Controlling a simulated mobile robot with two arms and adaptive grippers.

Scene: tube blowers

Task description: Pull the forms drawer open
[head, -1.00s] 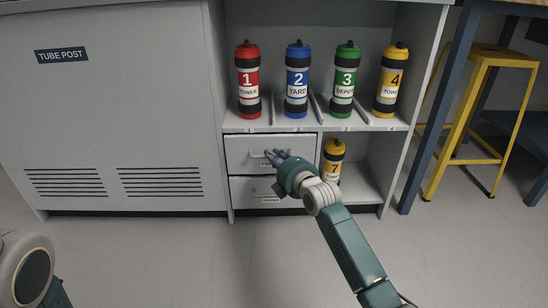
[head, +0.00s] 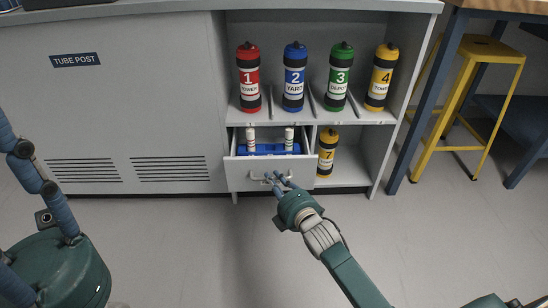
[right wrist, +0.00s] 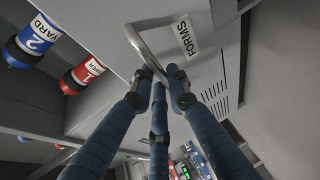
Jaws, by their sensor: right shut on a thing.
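The forms drawer (head: 245,176) is the upper drawer under the tube shelf, and it stands pulled out with its inside showing. In it is a blue tray (head: 268,150) with two white cylinders (head: 251,138) (head: 289,138). My right gripper (head: 276,180) is shut on the drawer's metal handle (right wrist: 144,49). In the right wrist view its fingertips (right wrist: 165,78) meet at the bar, and the FORMS label (right wrist: 186,37) is beside it. My left gripper (head: 35,205) is partly in view at the left edge, cut off and empty as far as it shows.
Red, blue, green and yellow tubes (head: 249,78) (head: 294,78) (head: 339,78) (head: 382,78) stand on the shelf above. Another yellow tube (head: 327,153) stands right beside the open drawer. A yellow stool (head: 470,95) and a blue-legged table are at right. The floor in front is clear.

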